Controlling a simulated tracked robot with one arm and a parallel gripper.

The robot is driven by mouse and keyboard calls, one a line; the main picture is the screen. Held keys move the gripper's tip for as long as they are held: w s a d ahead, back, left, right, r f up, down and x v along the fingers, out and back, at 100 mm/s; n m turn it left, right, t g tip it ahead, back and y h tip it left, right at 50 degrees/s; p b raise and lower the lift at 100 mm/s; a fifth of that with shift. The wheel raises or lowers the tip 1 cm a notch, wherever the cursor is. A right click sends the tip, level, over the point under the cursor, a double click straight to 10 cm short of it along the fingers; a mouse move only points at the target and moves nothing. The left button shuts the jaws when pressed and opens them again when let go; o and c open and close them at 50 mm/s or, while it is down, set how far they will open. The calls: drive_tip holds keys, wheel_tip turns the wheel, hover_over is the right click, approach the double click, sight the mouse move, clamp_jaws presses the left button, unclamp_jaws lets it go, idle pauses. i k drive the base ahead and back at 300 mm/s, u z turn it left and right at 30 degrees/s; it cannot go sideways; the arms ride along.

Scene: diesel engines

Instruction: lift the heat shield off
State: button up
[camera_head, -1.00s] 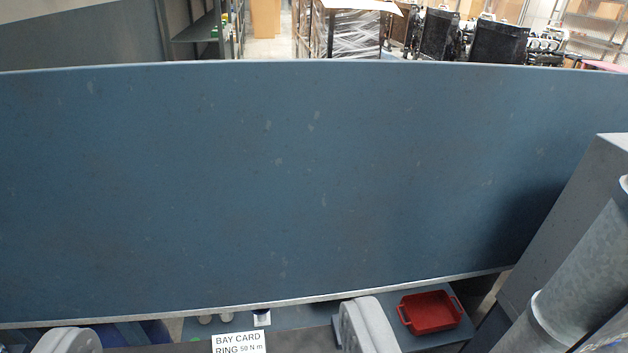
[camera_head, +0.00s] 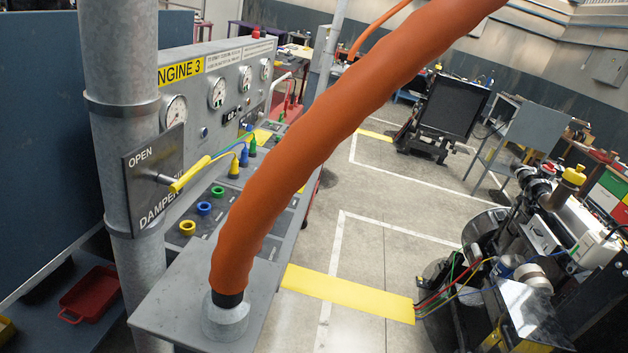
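No part that I can surely call the heat shield shows. At the right edge stands an engine (camera_head: 560,255) with a yellow cap on top, black parts and hoses. A shiny grey metal plate (camera_head: 530,310) sits low on its near side; I cannot tell whether it is the heat shield. The engine is cut off by the right edge. My gripper does not show in this view.
A thick orange hose (camera_head: 300,150) crosses the middle. At the left stand a grey pipe (camera_head: 125,60) with a damper lever plate (camera_head: 150,195) and the gauge panel (camera_head: 240,90). A red tray (camera_head: 88,293) lies low left.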

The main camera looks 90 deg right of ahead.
sight(539, 234)
drive_tip(key=k, duration=1.25)
drive_tip(key=z, duration=0.95)
drive_tip(key=i, duration=1.35)
drive_tip(key=z, duration=3.05)
